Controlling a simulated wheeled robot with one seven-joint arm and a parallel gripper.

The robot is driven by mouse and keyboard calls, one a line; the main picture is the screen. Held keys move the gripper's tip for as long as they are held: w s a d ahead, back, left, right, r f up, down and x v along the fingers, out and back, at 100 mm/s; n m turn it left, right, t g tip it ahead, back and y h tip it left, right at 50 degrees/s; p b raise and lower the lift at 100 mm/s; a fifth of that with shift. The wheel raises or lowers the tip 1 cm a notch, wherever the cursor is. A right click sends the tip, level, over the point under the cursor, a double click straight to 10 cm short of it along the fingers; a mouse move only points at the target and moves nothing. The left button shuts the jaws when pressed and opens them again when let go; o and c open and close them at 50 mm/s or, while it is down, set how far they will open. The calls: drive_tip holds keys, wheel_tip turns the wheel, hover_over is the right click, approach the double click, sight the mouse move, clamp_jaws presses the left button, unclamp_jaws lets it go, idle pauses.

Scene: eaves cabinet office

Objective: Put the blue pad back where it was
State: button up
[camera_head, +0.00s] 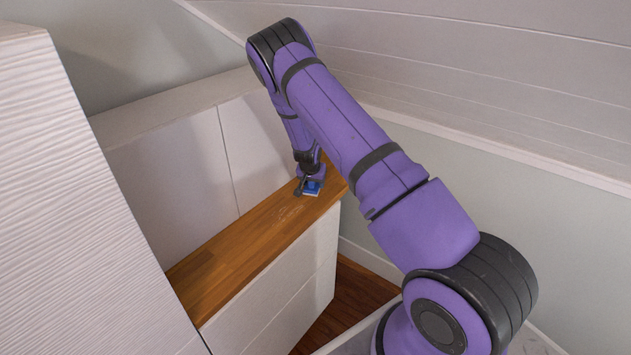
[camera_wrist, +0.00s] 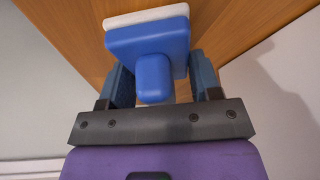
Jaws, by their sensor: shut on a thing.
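The blue pad (camera_head: 312,188) is at the far right end of the wooden counter (camera_head: 222,268). In the wrist view the blue pad (camera_wrist: 149,42) has a blue body, a rounded blue grip and a white layer on its far side. My gripper (camera_head: 308,180) is shut on the pad, with one finger on each side of it in the wrist view (camera_wrist: 163,82). The white side faces the wood. I cannot tell whether the pad touches the counter or is just above it.
Pale marks (camera_head: 290,212) show on the counter just left of the pad. White cabinet panels (camera_head: 185,170) rise behind the counter. A tall white textured panel (camera_head: 85,200) stands at the left. A sloped ceiling (camera_head: 480,75) hangs over the right. The counter's left stretch is clear.

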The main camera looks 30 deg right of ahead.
drive_tip(key=o, duration=0.9)
drive_tip(key=shift+f, duration=0.1)
drive_tip(key=v, duration=1.2)
